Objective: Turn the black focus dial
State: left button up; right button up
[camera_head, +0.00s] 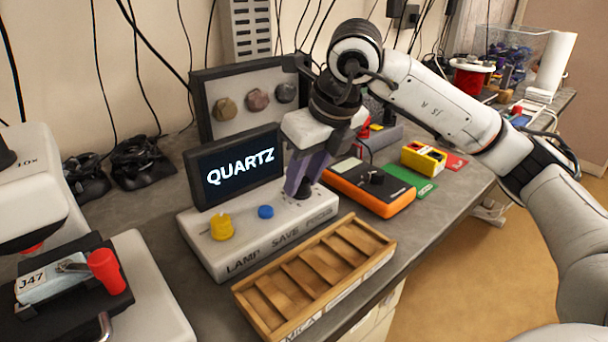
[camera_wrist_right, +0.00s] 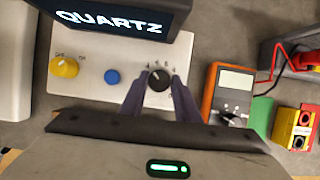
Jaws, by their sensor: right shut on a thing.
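The black focus dial (camera_wrist_right: 158,80) sits at the right end of the pale control box (camera_head: 207,251). My right gripper (camera_wrist_right: 158,88) reaches down from above with one finger on each side of the dial and is shut on it. In the head view the purple-grey fingers of my right gripper (camera_head: 304,183) mostly hide the dial. A yellow knob (camera_head: 222,227) and a blue button (camera_head: 265,211) are left of the dial on the same box. A screen (camera_head: 232,168) behind them reads QUARTZ. My left gripper is out of view.
A wooden compartment tray (camera_head: 318,272) lies in front of the box. An orange multimeter (camera_head: 371,187) stands close on the right, with a yellow block (camera_head: 423,157) beyond. A microscope (camera_head: 28,185) is at the left. A panel with three stones (camera_head: 257,99) stands behind.

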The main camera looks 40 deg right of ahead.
dwell(0.4)
jog(key=o, duration=1)
jog(key=p+v, duration=0.1)
jog(key=v, duration=0.9)
jog(key=shift+r, duration=0.15)
jog(key=shift+s, duration=0.1)
